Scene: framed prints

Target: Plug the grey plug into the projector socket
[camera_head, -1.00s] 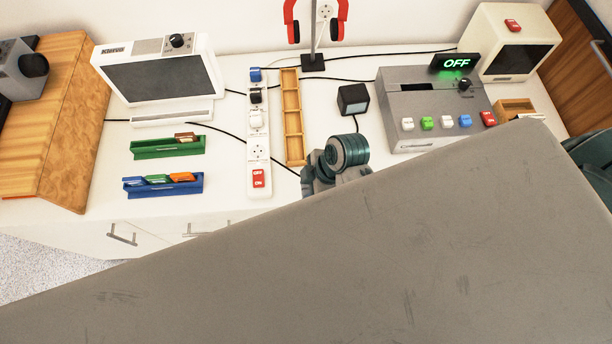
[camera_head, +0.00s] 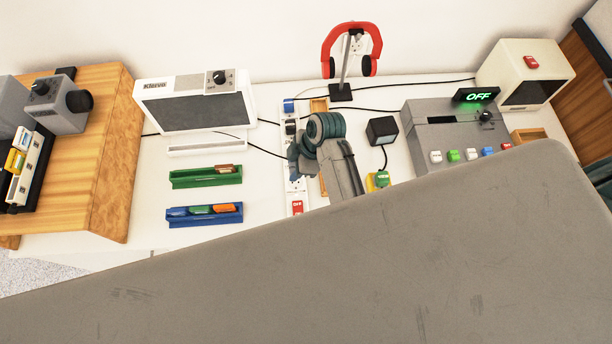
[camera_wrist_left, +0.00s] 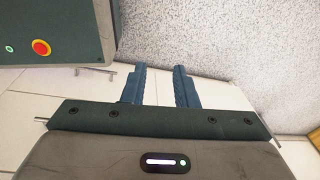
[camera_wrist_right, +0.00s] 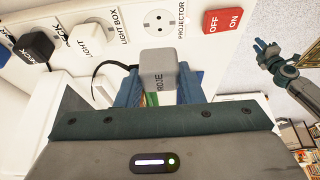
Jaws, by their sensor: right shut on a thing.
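The projector socket (camera_wrist_right: 157,21), round with two holes, is empty on the white power strip (camera_wrist_right: 125,48) just beyond the plug in the right wrist view. The plug appears apart from the socket; the height of the gap is unclear. In the head view my right gripper (camera_head: 303,160) covers the middle of the strip and hides the plug. My left gripper (camera_wrist_left: 160,67) is open and empty above the floor in the left wrist view.
A red OFF/ON switch (camera_wrist_right: 221,21) sits beside the socket. A white plug (camera_wrist_right: 88,34) and a black plug (camera_wrist_right: 38,45) fill neighbouring sockets. Green (camera_head: 205,176) and blue (camera_head: 204,215) trays lie left of the strip. A black cube (camera_head: 382,130) stands to the right.

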